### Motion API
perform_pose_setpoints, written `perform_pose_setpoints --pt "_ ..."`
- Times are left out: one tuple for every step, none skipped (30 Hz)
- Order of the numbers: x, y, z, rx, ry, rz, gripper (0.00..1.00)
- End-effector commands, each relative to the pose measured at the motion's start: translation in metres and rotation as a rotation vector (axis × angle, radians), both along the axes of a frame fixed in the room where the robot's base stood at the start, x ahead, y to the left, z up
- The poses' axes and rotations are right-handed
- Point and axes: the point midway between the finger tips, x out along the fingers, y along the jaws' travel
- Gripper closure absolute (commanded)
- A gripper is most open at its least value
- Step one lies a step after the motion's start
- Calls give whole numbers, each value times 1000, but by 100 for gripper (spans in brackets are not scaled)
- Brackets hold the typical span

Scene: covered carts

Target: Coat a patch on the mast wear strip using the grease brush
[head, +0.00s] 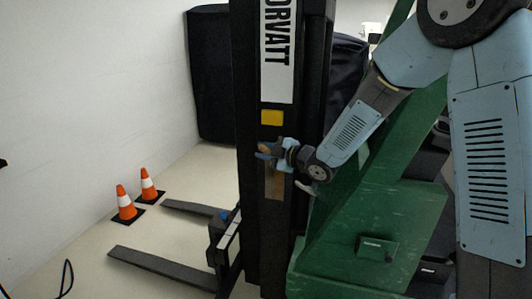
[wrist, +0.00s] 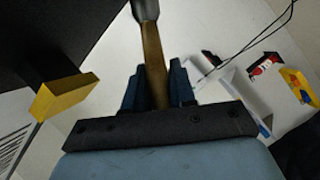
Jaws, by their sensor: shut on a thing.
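My gripper (head: 266,153) is in front of the black mast (head: 250,220) in the head view. In the wrist view its two blue fingers (wrist: 158,88) are shut on the wooden handle of the grease brush (wrist: 153,55). The brush's dark head end runs out of the top of the wrist view, so its bristles are hidden. A tan strip (head: 275,185), apparently the wear strip, shows on the mast just below my gripper in the head view. I cannot tell whether the brush touches it.
A yellow block (head: 271,117) sticks out from the mast above my gripper; it also shows in the wrist view (wrist: 65,95). A green frame (head: 350,215) stands close right. Forks (head: 160,268) and two orange cones (head: 127,205) are at lower left. Pale trays (wrist: 240,92) show at right.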

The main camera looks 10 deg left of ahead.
Motion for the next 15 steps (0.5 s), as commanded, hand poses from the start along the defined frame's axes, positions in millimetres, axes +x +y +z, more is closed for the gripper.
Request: perform_pose_setpoints --pt "0 2 0 1 0 1 100" --pt "1 3 0 1 0 1 100" --pt "1 4 0 1 0 1 100" --pt "1 5 0 1 0 1 100" --pt "1 5 0 0 0 0 100" --pt "1 6 0 0 0 0 100" --pt "1 6 0 0 0 0 100" --pt "1 6 0 0 0 0 100" --pt "1 6 0 0 0 0 100" --pt "1 6 0 0 0 0 100" --pt "1 6 0 0 0 0 100" --pt "1 6 0 0 0 0 100" --pt "1 5 0 0 0 0 100" --pt "1 5 0 0 0 0 100" --pt "1 5 0 0 0 0 100"
